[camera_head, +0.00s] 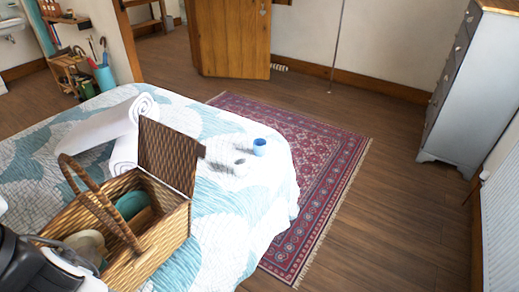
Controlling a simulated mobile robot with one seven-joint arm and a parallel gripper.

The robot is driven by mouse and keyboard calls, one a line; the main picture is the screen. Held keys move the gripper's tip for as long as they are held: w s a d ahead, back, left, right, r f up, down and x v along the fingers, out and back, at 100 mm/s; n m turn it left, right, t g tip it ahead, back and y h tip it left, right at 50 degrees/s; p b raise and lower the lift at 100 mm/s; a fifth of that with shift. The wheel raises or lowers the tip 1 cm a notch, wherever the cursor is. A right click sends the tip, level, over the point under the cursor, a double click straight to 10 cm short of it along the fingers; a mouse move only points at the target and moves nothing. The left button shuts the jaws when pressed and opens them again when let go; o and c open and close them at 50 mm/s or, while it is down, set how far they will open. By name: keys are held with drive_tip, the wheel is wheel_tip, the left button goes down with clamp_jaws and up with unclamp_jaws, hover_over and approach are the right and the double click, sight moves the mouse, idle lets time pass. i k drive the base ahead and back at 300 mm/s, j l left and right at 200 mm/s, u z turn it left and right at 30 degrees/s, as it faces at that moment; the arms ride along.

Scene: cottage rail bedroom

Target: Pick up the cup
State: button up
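A small blue cup (259,147) stands on the patterned bed (232,205), near the bed's far right corner. Its inside looks darker blue. A small pale object (240,163) sits close to its left; I cannot tell what it is. A dark and white part of my own arm shows at the lower left edge. My gripper's fingers are not in view, so their opening is hidden. The cup stands free, with nothing of mine touching it.
An open wicker basket (160,241) with a raised lid and handle stands on the bed, left of the cup, holding a teal item. Rolled white towels (108,125) lie behind it. A red rug (320,150) and clear wooden floor lie beyond; a grey dresser (470,85) stands right.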

sight(260, 144)
drive_tip(key=i+z, duration=0.45)
drive_tip(key=i+j+z, duration=0.25)
drive_tip(key=i+z, duration=0.25)
